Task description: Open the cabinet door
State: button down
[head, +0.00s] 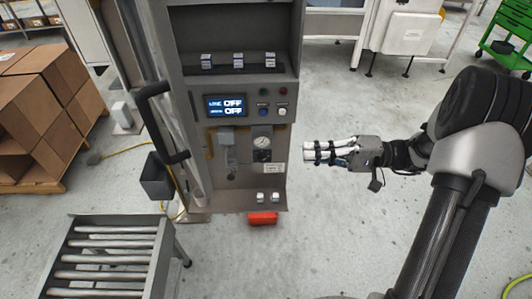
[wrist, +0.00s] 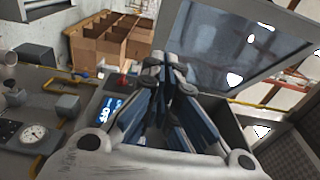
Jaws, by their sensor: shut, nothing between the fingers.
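The grey cabinet (head: 240,85) stands upright left of centre in the head view. Its front shows an open shelf, a lit display and a gauge. A narrow panel with a black bar handle (head: 155,120) stands out at its left side, seen nearly edge-on. A framed, glazed panel (wrist: 220,45) stands out in the wrist view; it looks like the door swung open, but I cannot be sure. My gripper (head: 312,152) is shut and empty, to the right of the cabinet and apart from the handle. Its fingers (wrist: 168,70) come together in the wrist view.
A roller conveyor (head: 160,255) stands at front left. Cardboard boxes (head: 40,115) are stacked at left, and a dark bin (head: 157,178) hangs by the cabinet. A red object (head: 263,218) lies at the cabinet's foot. Open floor (head: 340,215) lies right of the cabinet.

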jog(key=s+a+b, duration=0.1)
jog(key=a, duration=1.2)
jog(key=shift+s, duration=0.15)
jog(key=shift+s+a, duration=0.1)
